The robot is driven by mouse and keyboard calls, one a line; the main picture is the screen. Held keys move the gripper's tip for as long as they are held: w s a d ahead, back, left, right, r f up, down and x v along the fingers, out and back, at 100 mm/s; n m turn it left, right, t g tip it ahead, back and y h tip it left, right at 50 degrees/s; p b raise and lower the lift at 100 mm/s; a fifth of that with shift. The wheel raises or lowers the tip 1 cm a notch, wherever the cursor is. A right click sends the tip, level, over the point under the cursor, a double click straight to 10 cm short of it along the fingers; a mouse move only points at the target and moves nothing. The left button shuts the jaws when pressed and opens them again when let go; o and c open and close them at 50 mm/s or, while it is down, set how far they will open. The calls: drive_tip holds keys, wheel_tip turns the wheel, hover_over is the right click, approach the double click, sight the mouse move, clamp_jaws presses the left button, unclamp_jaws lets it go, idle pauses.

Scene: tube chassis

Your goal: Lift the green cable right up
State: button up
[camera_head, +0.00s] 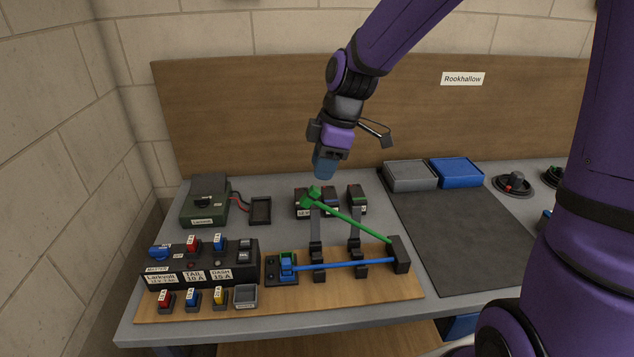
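The green cable (350,220) slants from a black block (400,254) at the right end of the wooden board up to the left. Its thick green plug end (311,198) appears raised off the board. A blue cable (345,265) runs low across the board from the same block to a blue plug (287,265) in a black holder; a green patch (286,255) shows beside that plug. My gripper (325,166) points down just above the green plug end, seemingly with a small gap. Its fingertips overlap in this view, so their opening is hidden.
Small dark boxes (357,197) sit behind the cables. A dark mat (465,235) at right is clear.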

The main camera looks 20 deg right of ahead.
drive_tip(key=v, duration=0.3)
drive_tip(key=shift+r, duration=0.2)
idle(0.3)
drive_tip(key=s+d+r+m+t+h, duration=0.1)
drive_tip(key=s+d+r+m, duration=0.2)
drive_tip(key=s+m, duration=0.2)
drive_tip(key=s+d+r+m+t+h, duration=0.1)
drive_tip(key=s+d+r+m, duration=0.3)
drive_tip(key=s, duration=0.5)
drive_tip(key=s+d+r+m+t+h, duration=0.1)
drive_tip(key=s+d+r+m+t, duration=0.1)
drive_tip(key=s+d+r+m, duration=0.2)
drive_tip(key=shift+s+m+t, duration=0.3)
drive_tip(key=shift+s+m, duration=1.1)
drive_tip(key=shift+s, duration=0.5)
